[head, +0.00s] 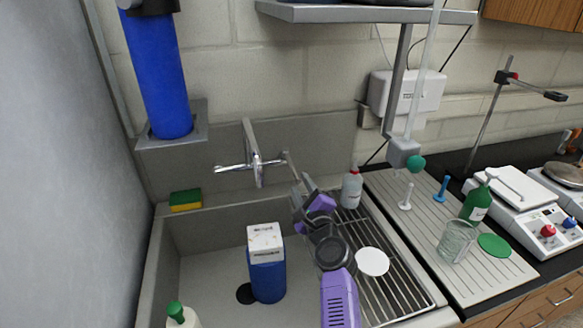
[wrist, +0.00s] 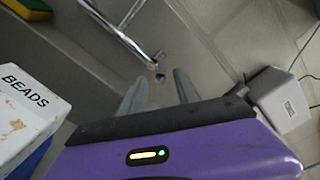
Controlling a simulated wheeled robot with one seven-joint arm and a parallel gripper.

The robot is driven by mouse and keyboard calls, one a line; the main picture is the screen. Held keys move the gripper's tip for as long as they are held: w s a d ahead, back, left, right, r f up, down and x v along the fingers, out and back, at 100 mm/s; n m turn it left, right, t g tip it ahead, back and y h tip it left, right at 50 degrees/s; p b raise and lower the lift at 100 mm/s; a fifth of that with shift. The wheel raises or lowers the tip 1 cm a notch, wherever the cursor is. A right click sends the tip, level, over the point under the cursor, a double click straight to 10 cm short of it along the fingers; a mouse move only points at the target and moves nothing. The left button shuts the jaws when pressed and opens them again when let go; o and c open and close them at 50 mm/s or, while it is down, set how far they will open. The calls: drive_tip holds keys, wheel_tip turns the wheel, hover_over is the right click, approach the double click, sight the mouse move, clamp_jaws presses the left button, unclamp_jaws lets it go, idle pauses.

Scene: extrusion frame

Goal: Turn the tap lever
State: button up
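The chrome wall tap (head: 254,160) is mounted on the grey splashback above the sink, its spout pointing down and forward. Its lever (head: 289,163) is at the right end, and slants down toward my gripper (head: 299,190). In the wrist view, my gripper (wrist: 160,77) shows two grey fingers spread apart with a clear gap between them. The chrome tap (wrist: 121,37) comes in from the upper left, and its end lies just beyond the fingertips, close to the gap. I cannot tell whether the fingers touch it. Nothing is held.
A blue and white beads box (head: 267,270) stands in the sink (head: 205,285), also at left in the wrist view (wrist: 25,105). A sponge (head: 185,200) lies on the back ledge.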

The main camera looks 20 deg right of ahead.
sight(294, 169)
drive_tip(key=shift+w+b, duration=1.15)
drive_tip(key=shift+w, duration=2.7)
drive_tip(key=shift+c, duration=0.5)
clamp_jaws()
drive_tip(key=shift+f, duration=0.1)
